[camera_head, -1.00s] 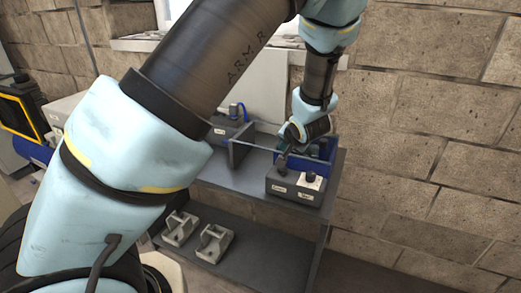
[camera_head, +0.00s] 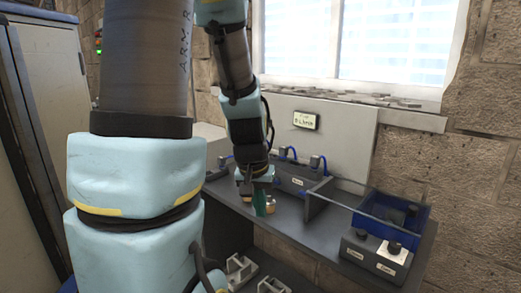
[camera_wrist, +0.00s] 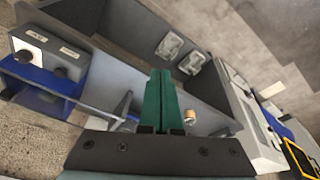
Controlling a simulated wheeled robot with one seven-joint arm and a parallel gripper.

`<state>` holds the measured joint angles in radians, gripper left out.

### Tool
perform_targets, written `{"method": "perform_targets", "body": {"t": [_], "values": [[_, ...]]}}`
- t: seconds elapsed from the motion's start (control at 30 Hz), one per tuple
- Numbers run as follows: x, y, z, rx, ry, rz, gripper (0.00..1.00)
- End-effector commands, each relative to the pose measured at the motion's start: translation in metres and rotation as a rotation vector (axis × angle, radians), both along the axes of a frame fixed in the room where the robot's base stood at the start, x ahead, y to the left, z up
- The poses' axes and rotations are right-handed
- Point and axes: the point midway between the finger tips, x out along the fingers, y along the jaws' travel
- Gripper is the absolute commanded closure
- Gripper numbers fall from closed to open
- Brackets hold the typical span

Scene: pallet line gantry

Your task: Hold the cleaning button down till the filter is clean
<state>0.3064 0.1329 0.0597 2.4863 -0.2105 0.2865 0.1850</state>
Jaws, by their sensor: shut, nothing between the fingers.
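A grey control box (camera_head: 374,262) with two black knob-like buttons stands at the right end of the bench. Its white labels are too small to read surely, so I cannot tell which is the cleaning button. The box also shows at the upper left of the wrist view (camera_wrist: 42,50). My gripper (camera_head: 260,210) is well to the left of it, pointing down over the bench. Its green fingers are shut and empty in the wrist view (camera_wrist: 160,75). A small brass cylinder (camera_wrist: 190,116) is beside the fingers. I cannot make out the filter.
A blue bin (camera_head: 400,212) sits behind the control box. A grey divider (camera_head: 318,200) stands left of it. A grey unit with blue hoses (camera_head: 290,178) is at the back. A lit display (camera_head: 305,120) is on the wall panel. Two grey brackets (camera_wrist: 170,45) lie on the lower shelf.

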Motion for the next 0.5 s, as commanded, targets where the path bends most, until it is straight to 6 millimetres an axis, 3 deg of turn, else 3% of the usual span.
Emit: {"method": "perform_targets", "body": {"t": [0.03, 0.1, 0.2, 0.5], "values": [[-0.010, 0.019, 0.001, 0.011, 0.020, 0.039, 1.00], [-0.023, 0.038, 0.003, 0.029, 0.049, 0.080, 1.00], [-0.037, 0.057, 0.005, 0.052, 0.076, 0.120, 1.00], [-0.045, 0.067, 0.006, 0.068, 0.094, 0.143, 1.00]]}}
